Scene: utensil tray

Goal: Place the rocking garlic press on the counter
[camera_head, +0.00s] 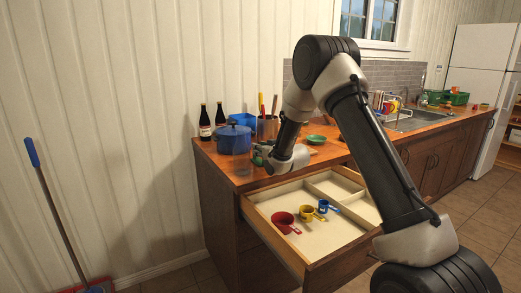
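My gripper (264,160) is at the end of my arm, over the front left of the wooden counter (228,171), just in front of the blue pot. Its fingers are small and dark here, and I cannot tell whether they are open or shut. A small dark green patch shows at the fingers. I cannot tell whether it is a held thing or something behind. I cannot pick out the rocking garlic press for sure; it may be hidden by my arm or too small to tell.
An open drawer (270,231) below the counter holds red (284,221), yellow (309,213) and blue (326,206) measuring cups. The blue pot (234,139), two dark bottles (205,122), a utensil holder (268,127) and a green bowl (316,139) stand on the counter.

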